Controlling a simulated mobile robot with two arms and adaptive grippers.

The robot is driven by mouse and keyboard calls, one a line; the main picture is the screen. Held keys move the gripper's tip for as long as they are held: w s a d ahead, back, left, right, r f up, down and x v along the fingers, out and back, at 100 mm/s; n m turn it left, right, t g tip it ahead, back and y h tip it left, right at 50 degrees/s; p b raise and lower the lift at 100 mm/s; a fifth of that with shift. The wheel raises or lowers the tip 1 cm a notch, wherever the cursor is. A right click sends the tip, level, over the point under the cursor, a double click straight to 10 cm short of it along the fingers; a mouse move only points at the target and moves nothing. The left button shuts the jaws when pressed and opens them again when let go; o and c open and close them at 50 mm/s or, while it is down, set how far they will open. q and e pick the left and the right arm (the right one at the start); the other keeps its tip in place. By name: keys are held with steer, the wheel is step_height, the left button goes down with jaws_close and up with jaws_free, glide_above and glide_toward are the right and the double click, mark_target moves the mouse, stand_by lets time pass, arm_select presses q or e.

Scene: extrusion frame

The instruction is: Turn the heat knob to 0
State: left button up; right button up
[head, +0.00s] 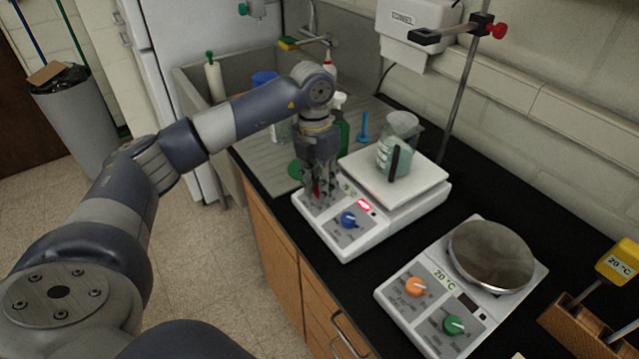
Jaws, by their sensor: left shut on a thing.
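A white hot plate (343,247) with a square white top stands on the black counter. My left gripper (319,196) points down over the panel's left side and is shut on the red knob. The fingers hide most of this knob, so its setting cannot be read. A beaker (393,158) with pale green contents and a dark handle stands on the hot plate's top. My right gripper is not in view.
A second white hot plate (410,318) with a round metal top, an orange knob (416,287) and a green knob (453,325) stands nearer. A stand rod (462,90) rises behind the beaker. Bottles and a sink (195,85) lie beyond my gripper.

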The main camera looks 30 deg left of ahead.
arm_select(q)
steer(key=n+h, duration=0.1)
steer(key=n, duration=0.3)
steer(key=shift+n+b, duration=0.3)
steer(key=shift+b, duration=0.1)
steer(key=n, duration=0.3)
steer(key=shift+a+n+h, duration=0.1)
steer(key=shift+n+h, duration=0.2)
steer(key=shift+n+t, duration=0.4)
steer(key=shift+n, duration=1)
steer(key=o, duration=1.1)
steer(key=shift+c, duration=0.2)
